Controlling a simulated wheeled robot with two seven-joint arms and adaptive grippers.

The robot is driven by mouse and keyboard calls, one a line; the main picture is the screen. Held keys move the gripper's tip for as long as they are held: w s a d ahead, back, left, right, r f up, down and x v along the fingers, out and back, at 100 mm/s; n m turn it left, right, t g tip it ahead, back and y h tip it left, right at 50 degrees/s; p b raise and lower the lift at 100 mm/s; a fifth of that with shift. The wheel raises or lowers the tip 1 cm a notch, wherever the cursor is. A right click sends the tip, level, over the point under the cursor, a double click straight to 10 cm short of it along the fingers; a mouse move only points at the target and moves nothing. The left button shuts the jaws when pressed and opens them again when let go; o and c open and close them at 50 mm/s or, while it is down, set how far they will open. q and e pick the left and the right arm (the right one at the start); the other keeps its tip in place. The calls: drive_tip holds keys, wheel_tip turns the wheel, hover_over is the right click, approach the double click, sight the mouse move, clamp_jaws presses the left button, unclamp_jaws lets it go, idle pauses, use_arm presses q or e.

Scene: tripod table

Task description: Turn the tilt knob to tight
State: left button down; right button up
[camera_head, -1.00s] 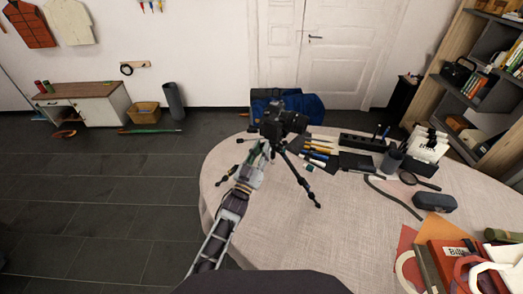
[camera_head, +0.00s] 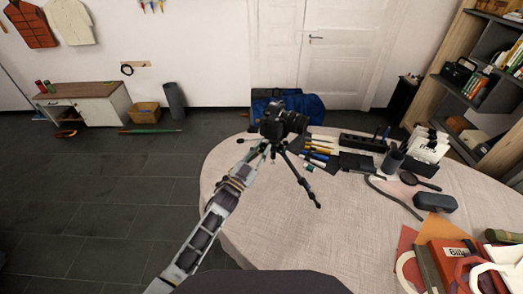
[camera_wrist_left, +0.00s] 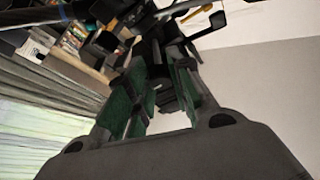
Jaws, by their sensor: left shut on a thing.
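A black camera (camera_head: 280,120) sits on a black tripod (camera_head: 303,185) with spread legs, standing on the table (camera_head: 300,235). My left gripper (camera_head: 262,151) reaches in from the lower left to the tripod head, just below the camera. In the left wrist view, the green-padded fingers of my left gripper (camera_wrist_left: 158,90) are closed around a small dark part, which I take as the tilt knob (camera_wrist_left: 164,82). Most of the knob is hidden by the fingers, and its setting cannot be read. My right gripper is not in view.
Pens (camera_head: 318,148) and a black power strip (camera_head: 362,142) lie right of the tripod. A pen cup (camera_head: 393,158), a magnifier (camera_head: 410,179) and a dark case (camera_head: 435,202) are further right. The table's front middle is clear.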

use_arm(q)
drive_tip(key=shift+m+g+h, duration=0.4)
drive_tip(key=shift+m+g, duration=0.1)
drive_tip(key=shift+m, duration=0.7)
drive_tip(key=c, duration=1.3)
unclamp_jaws()
drive_tip(key=shift+o, duration=0.2)
drive_tip(key=shift+s+a, duration=0.1)
drive_tip(key=shift+a, duration=0.05)
drive_tip(key=v, duration=1.1)
drive_tip(key=shift+s+a+f, duration=0.15)
drive_tip(key=shift+s+a, duration=0.05)
drive_tip(key=shift+a, duration=0.05)
